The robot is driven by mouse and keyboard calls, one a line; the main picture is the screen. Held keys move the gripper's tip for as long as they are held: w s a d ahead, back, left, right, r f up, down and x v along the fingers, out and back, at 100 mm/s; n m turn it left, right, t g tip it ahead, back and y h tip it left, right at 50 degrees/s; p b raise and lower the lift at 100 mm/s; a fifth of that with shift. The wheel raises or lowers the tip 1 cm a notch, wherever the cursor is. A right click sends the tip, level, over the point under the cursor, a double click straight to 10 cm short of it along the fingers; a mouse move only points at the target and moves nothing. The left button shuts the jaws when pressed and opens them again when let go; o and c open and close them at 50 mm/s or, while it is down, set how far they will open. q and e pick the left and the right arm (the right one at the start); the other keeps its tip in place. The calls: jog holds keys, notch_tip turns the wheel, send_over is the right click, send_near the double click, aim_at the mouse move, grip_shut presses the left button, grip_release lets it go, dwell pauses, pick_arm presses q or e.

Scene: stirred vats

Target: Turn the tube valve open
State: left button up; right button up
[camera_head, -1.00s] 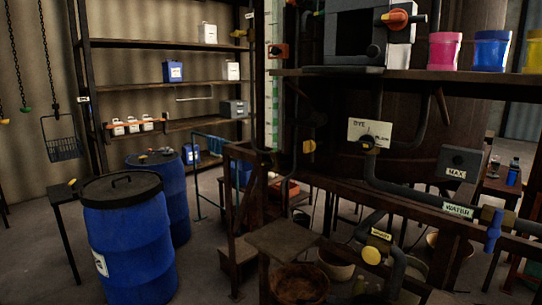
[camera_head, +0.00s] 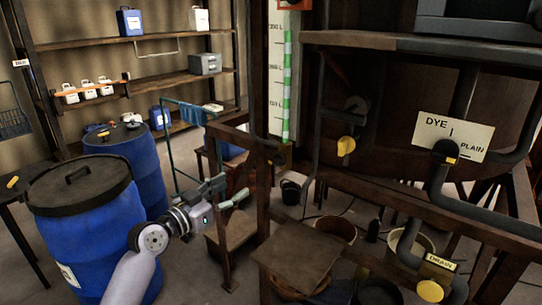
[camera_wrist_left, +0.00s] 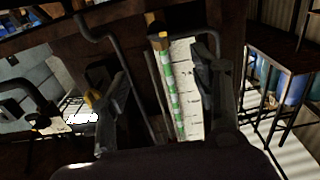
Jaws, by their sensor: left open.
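A yellow-handled valve (camera_head: 346,145) sits on a dark pipe just right of the level gauge (camera_head: 287,85), a tall white scale with a green and white striped strip. The gauge ends in an olive-yellow fitting (camera_head: 279,153). I cannot tell for sure which of these is the tube valve. My left gripper (camera_head: 232,190) is open and empty, lower left of the gauge and apart from it. In the left wrist view the gauge (camera_wrist_left: 188,90) shows between the open fingers of my left gripper (camera_wrist_left: 161,62). My right gripper is out of view.
Blue drums (camera_head: 90,230) stand at the left. A wooden frame rail (camera_head: 330,178) crosses before the vat. A DYE/PLAIN sign (camera_head: 452,136) with a black valve and a yellow DRAIN valve (camera_head: 430,291) are at the right. Shelves (camera_head: 140,85) stand behind.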

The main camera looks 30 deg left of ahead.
pick_arm(q)
jog(key=p, duration=0.2)
send_near(273, 163)
jog(key=w+p, duration=0.1)
jog(key=w, duration=0.2)
jog(key=w+p, duration=0.1)
jog(key=w, duration=0.1)
jog(key=w+d, duration=0.1)
jog(key=w, duration=0.2)
jog(key=shift+w+r+p, duration=0.1)
jog(key=shift+w+p, duration=0.2)
jog(key=shift+p, duration=0.1)
jog(key=shift+w, duration=0.4)
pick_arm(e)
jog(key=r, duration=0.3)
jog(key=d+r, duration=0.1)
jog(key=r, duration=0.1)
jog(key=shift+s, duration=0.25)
pick_arm(q)
jog(key=shift+c, duration=0.4)
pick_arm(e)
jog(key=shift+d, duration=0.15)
pick_arm(q)
jog(key=c, duration=1.1)
